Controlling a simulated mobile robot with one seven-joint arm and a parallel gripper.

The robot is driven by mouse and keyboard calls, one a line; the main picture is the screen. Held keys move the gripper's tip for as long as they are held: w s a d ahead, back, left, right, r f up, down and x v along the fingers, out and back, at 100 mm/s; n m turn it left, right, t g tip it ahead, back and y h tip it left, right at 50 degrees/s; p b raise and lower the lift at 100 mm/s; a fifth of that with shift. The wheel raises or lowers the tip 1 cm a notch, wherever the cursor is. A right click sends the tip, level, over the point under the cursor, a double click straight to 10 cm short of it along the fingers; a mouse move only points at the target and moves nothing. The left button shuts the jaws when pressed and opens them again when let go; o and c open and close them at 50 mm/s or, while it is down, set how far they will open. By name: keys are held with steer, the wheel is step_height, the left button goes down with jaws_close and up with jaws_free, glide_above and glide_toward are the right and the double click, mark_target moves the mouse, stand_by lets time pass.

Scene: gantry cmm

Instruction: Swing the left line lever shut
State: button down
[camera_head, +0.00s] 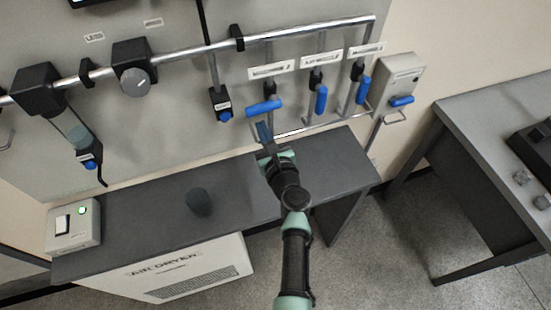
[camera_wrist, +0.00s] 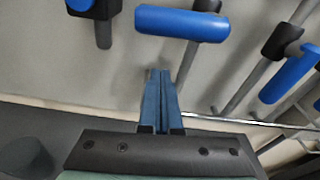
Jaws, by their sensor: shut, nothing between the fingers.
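The left line lever (camera_head: 264,108) has a blue handle that lies nearly level, across its drop pipe. In the wrist view the same blue lever handle (camera_wrist: 182,23) spans the top middle. My gripper (camera_head: 262,130) is just below this handle, its two blue fingers pointing up at it. In the wrist view the gripper fingertips (camera_wrist: 159,73) are together, empty, with a visible gap below the handle. The lever's pivot is partly hidden behind the handle.
The middle lever (camera_head: 321,99) and right lever (camera_head: 363,90) hang along their pipes. A grey box (camera_head: 399,75) with another blue handle stands further right. Below are a dark bench top (camera_head: 150,205) with a dark cylinder (camera_head: 199,202) and a switch box (camera_head: 73,226).

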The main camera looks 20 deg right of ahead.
mark_target(263, 107)
steer(key=s+f+t+b, duration=0.2)
steer(key=s+b, duration=1)
steer(key=b, duration=0.2)
steer(key=w+r+p, duration=0.4)
steer(key=w+r, duration=0.1)
steer(key=w, duration=0.5)
steer(key=shift+w+a+r, duration=0.15)
steer(key=shift+w+r, duration=0.05)
steer(key=shift+w, duration=0.05)
